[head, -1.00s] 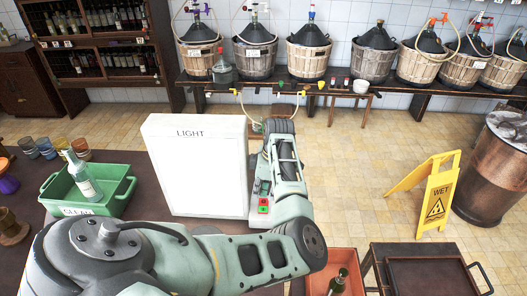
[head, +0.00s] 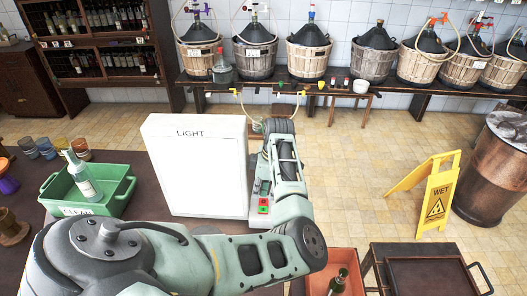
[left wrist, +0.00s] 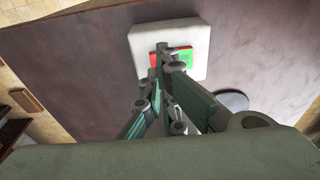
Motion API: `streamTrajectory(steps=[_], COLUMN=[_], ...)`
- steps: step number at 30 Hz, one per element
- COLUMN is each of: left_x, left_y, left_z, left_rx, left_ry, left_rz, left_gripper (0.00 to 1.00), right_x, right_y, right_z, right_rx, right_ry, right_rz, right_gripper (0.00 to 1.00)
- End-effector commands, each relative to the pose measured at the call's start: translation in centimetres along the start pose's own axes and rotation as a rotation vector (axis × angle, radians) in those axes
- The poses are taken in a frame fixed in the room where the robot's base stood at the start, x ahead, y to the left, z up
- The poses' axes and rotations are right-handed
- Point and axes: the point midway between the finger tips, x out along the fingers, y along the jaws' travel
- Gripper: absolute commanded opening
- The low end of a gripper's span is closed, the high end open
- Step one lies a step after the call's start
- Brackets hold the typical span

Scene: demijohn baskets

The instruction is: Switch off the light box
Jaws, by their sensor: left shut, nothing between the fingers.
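The light box (head: 195,165) is a white upright panel marked LIGHT, standing on the dark table. I cannot tell whether it is lit. A pale switch box with a red button (head: 263,201) and a green button (head: 263,210) lies to its right. In the left wrist view the switch box (left wrist: 192,34) shows its red button (left wrist: 179,51) and green button (left wrist: 186,61), partly hidden by my fingers. My left gripper (left wrist: 161,58) is shut and empty, its tips over the red button's side. I cannot tell whether they touch. My right gripper is not in view.
A green crate (head: 122,190) with a bottle (head: 82,178) stands left of the light box, near several small cups. An orange crate (head: 318,270) is at the lower right. A yellow wet-floor sign (head: 437,195) stands on open tiled floor.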

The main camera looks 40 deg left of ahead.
Motion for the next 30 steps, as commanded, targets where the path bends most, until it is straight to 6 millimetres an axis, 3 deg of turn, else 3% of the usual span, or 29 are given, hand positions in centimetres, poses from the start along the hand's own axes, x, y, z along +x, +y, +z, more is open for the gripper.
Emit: streamTrajectory(steps=[30], left_x=[1.4], left_y=[0.0], left_z=[0.2], left_rx=[0.0], left_ry=[0.0], left_rz=[0.0], left_gripper=[0.0], right_x=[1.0], right_y=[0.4], right_z=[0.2], right_rx=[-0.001], right_ry=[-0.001], right_rz=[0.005], right_gripper=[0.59])
